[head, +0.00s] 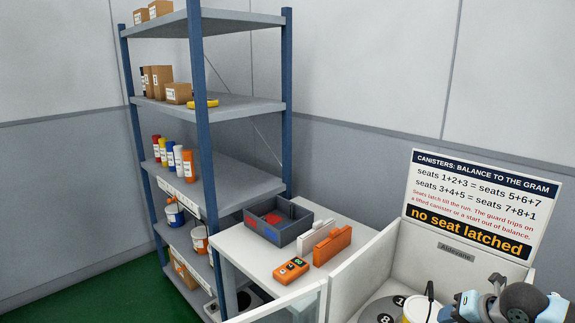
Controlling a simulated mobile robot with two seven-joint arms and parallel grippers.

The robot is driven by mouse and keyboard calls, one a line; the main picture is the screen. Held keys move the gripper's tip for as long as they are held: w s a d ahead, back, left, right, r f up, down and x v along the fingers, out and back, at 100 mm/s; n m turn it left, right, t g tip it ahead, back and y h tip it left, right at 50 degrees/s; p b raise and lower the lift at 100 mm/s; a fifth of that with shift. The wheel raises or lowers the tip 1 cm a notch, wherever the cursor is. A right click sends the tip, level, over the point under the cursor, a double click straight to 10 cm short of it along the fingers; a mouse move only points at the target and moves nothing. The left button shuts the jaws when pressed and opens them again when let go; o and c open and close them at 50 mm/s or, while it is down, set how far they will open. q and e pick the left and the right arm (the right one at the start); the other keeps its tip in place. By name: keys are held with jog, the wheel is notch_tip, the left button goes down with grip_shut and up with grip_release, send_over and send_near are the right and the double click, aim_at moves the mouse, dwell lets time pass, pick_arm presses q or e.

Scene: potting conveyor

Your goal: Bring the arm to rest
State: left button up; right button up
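A grey and light-blue part of an arm, which seems to be my right one, fills the bottom right corner of the head view, in front of the white machine (366,268). Its fingertips cannot be made out, so I cannot tell whether that gripper is open or shut. My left gripper is not in view. Just left of the arm part, a yellow and white canister (414,309) stands at a dark round plate (378,310) with numbered seats, partly cut off by the frame.
A sign (478,205) on the machine reads "no seat latched". A white table (262,258) holds a dark divided bin (279,222), an orange handheld device (291,270) and an orange block (332,246). A blue-post shelf (235,107) with boxes and bottles stands left. Green floor shows lower left.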

jog(key=s+a+f+m+t+y+p, duration=0.2)
jog(key=s+a+f+m+p, duration=0.4)
jog(key=a+m, duration=0.45)
pick_arm(q)
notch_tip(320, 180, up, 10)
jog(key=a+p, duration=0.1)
jog(key=p, duration=0.4)
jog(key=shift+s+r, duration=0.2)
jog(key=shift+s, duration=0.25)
pick_arm(e)
jog(key=s+a+f+m+t+h, duration=0.1)
jog(key=s+a+m, duration=0.3)
jog(key=s+m, duration=0.4)
jog(key=s+a+f+m+t+h, duration=0.1)
jog(key=s+a+f+m, duration=0.2)
jog(key=s+a+m, duration=0.2)
jog(key=s+m, duration=0.3)
jog(key=shift+a+f+t, duration=0.25)
jog(key=shift+f+t, duration=0.1)
jog(key=shift+t, duration=0.05)
jog(key=shift+s, duration=0.1)
